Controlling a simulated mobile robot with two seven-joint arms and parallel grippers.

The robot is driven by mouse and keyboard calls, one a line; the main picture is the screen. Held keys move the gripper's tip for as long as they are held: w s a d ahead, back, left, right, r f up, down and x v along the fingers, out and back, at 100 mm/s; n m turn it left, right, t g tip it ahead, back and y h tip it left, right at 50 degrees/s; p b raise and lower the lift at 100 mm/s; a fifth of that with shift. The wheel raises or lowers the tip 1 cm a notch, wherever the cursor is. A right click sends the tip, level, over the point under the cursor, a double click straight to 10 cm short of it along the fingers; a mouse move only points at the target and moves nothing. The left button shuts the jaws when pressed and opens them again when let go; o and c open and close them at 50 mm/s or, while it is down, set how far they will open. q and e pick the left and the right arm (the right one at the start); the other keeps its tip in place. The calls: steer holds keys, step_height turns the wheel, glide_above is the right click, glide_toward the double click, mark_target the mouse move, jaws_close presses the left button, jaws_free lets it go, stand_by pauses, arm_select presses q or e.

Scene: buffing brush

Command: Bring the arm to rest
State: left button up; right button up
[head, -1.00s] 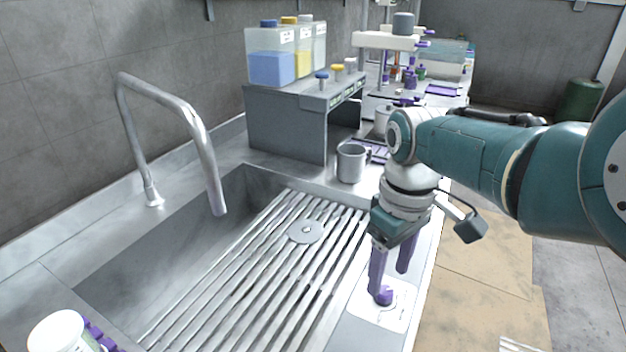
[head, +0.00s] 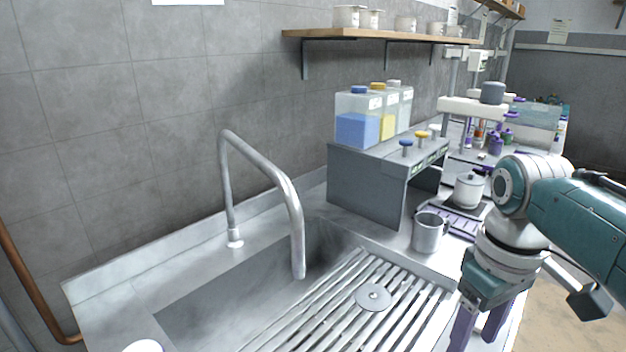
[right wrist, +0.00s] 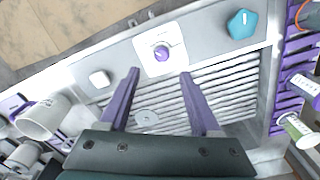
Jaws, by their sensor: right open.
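My right arm (head: 580,222) reaches in from the right over the right edge of the sink counter. Its gripper (right wrist: 160,73) is open and empty, with two purple fingers apart and pointing down. In the head view the fingertips are cut off by the bottom edge. In the right wrist view a white plate with a small round purple-and-white piece (right wrist: 161,53) lies beyond the fingertips, between their lines. I cannot tell the height of the fingers above it. My left gripper is in neither view.
The sink's slatted rack (head: 330,312), the bent tap (head: 290,205) and a metal mug (head: 428,232) are left of my arm. A grey stand (head: 372,185) bears liquid containers. A teal piece (right wrist: 241,24) and a purple rack (right wrist: 290,85) lie at the wrist view's right.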

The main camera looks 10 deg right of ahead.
steer(key=s+a+r+m+t, duration=0.1)
steer(key=s+a+r+t, duration=0.15)
steer(key=s, duration=0.75)
steer(key=s+a+r+t, duration=0.1)
steer(key=s+a+r, duration=0.25)
steer(key=s, duration=0.75)
step_height(320, 180, up, 31)
steer(key=p, duration=3.1)
steer(key=shift+w+a, duration=0.1)
